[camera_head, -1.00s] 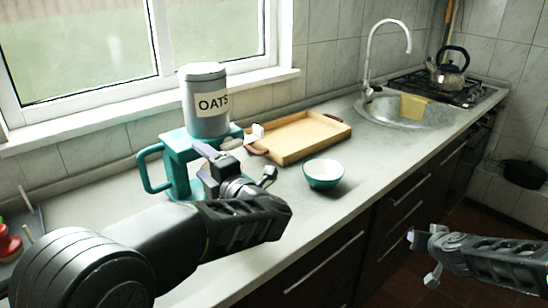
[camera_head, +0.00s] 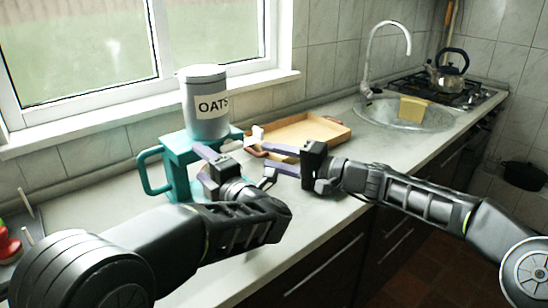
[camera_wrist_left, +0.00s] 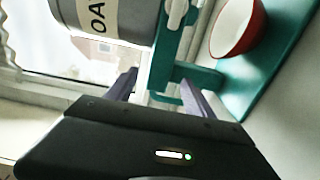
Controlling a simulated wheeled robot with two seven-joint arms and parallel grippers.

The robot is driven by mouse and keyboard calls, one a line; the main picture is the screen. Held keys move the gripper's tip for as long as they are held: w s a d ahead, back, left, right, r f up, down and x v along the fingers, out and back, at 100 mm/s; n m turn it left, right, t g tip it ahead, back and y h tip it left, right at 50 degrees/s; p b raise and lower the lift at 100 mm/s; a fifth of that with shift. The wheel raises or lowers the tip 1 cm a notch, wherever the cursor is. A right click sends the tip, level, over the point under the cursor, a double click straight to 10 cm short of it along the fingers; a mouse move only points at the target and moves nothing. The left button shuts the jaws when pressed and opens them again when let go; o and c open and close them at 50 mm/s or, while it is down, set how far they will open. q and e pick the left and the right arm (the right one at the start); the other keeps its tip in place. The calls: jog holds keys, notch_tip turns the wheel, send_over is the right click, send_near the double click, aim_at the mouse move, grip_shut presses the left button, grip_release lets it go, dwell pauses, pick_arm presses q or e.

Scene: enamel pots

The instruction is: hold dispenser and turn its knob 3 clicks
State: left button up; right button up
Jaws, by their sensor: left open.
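The dispenser is a grey OATS canister (camera_head: 206,112) on a teal stand (camera_head: 181,157) with a side handle at its left. A white knob (camera_head: 255,135) shows at the canister's right in the head view. My left gripper (camera_head: 204,167) is open at the stand's front. In the left wrist view its fingers (camera_wrist_left: 160,90) lie to either side of part of the teal stand (camera_wrist_left: 163,55); contact cannot be told. My right gripper (camera_head: 267,164) is open and empty, right of the stand, fingers pointing left, below the knob in the picture.
A red bowl, white inside (camera_wrist_left: 236,27), stands on the teal base in the left wrist view. A wooden tray (camera_head: 325,131) lies behind my right gripper. The sink (camera_head: 440,118) holds a yellow block (camera_head: 413,109); a kettle (camera_head: 449,72) stands beyond.

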aim_at(193, 157)
dwell(0.3)
pick_arm(q)
jog(key=shift+x, duration=3.95)
jog(key=shift+c, duration=0.5)
grip_shut()
